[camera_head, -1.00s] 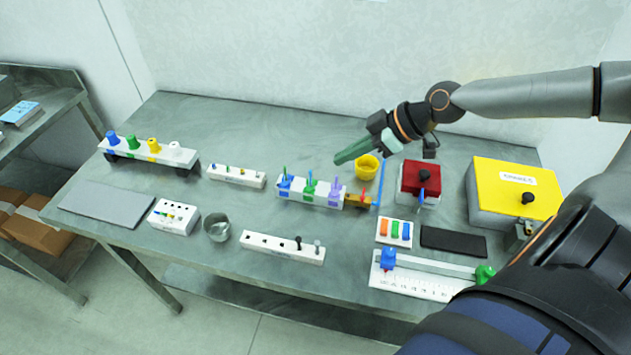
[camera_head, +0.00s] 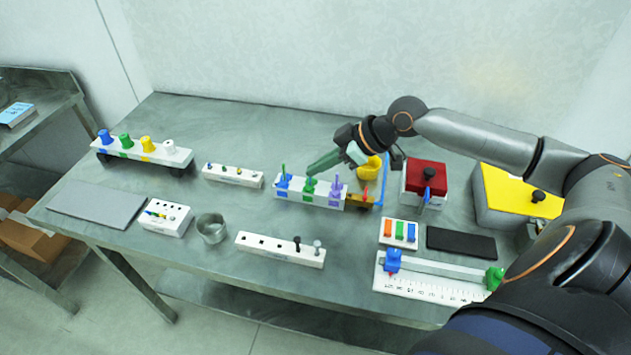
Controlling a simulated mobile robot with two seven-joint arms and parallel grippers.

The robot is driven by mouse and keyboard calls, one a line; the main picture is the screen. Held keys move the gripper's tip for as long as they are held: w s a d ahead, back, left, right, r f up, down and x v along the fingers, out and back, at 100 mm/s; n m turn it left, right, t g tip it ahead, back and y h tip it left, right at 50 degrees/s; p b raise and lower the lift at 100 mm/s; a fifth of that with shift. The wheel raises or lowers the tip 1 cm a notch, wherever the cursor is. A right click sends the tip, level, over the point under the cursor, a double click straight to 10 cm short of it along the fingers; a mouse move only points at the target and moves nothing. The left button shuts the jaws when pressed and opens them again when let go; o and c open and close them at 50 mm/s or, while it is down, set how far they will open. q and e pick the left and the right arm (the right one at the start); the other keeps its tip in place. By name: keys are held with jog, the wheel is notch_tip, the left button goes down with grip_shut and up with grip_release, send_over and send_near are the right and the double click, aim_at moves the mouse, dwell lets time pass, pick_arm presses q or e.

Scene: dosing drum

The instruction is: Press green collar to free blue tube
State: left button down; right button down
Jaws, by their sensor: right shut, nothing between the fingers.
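A white block (camera_head: 325,206) at the table's centre holds a blue, a green and a purple fitting in a row. The green fitting (camera_head: 309,190) stands in the middle; I take it for the green collar but cannot be certain. A thin blue tube (camera_head: 383,192) shows just right of the block, beside an orange-brown piece with a red top. My right gripper (camera_head: 310,170) is shut and empty, its dark green fingers slanting down left. Its tips look close above or behind the green fitting; I cannot tell whether they touch. My left gripper is out of view.
A yellow cup (camera_head: 370,168) stands just behind my right gripper. A red-topped box (camera_head: 427,178) and a yellow-topped box (camera_head: 515,192) stand to the right. A white slide with a scale (camera_head: 435,286) lies in front. The table behind the white block is clear.

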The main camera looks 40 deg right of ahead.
jog(key=shift+w+a+f, duration=0.1)
jog(key=shift+f, duration=1.05)
jog(key=shift+w+a+f, duration=0.1)
jog(key=shift+f, duration=1.05)
